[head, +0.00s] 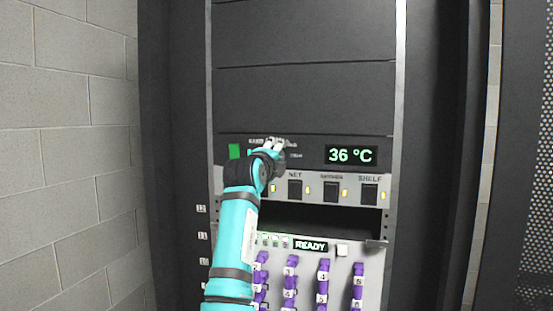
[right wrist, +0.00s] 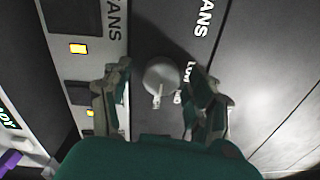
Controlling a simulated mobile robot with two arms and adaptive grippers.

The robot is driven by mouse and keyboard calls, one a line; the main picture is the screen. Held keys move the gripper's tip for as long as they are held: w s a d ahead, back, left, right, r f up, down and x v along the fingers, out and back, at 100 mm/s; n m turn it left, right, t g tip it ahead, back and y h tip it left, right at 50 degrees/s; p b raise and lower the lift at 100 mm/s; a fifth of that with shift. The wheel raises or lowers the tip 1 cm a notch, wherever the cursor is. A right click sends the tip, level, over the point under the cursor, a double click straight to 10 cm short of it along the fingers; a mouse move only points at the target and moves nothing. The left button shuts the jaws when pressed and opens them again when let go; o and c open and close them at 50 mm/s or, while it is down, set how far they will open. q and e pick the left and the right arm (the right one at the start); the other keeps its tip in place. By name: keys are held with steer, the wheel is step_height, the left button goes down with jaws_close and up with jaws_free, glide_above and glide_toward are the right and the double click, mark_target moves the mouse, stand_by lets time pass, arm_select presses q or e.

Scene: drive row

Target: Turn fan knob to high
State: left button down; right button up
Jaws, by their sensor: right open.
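The fan knob (right wrist: 163,76) is a round, pale grey dial with a white pointer on a dark panel. It shows in the right wrist view, its pointer aimed down toward the gripper's palm. A "LOW" label is partly visible to its right; another small label beside the pointer is too small to read. My right gripper (right wrist: 158,68) is open, with one finger on each side of the knob; I cannot tell whether they touch it. My left gripper is out of view.
A green light (head: 234,151) and a "36 °C" display (head: 350,155) flank the gripper on the panel. Below are a row of switches (head: 332,191) with amber lights, a dark open slot, and a "READY" panel (head: 310,245) with purple cables. Blank panels lie above.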

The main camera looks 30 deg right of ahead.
mark_target(281, 138)
steer(key=shift+o, duration=1.4)
steer(key=r, duration=0.9)
steer(key=shift+s+d+r, duration=0.3)
steer(key=shift+s+r, duration=0.05)
steer(key=shift+w+a+r, duration=0.1)
steer(key=shift+r, duration=0.25)
steer(key=shift+w+a+r, duration=0.15)
steer(key=shift+w+r, duration=0.05)
steer(key=shift+w, duration=0.05)
steer(key=f, duration=0.2)
steer(key=f+g, duration=0.1)
steer(key=f+g+y, duration=0.1)
steer(key=f, duration=0.1)
steer(key=shift+d+f, duration=0.25)
steer(key=shift+f, duration=0.05)
steer(key=shift+s+a+f+b, duration=0.25)
steer(key=shift+a+f+b, duration=0.25)
steer(key=shift+a+b, duration=0.15)
steer(key=shift+c, duration=1.4)
steer(key=f+b+v, duration=0.1)
steer(key=b+v, duration=0.2)
steer(key=v, duration=0.6)
steer(key=s+f+b+v, duration=0.1)
steer(key=f+b+v, duration=0.1)
steer(key=v, duration=0.7)
steer(key=shift+s+f+b, duration=0.15)
steer(key=shift+s+b, duration=0.05)
steer(key=shift+b, duration=0.6)
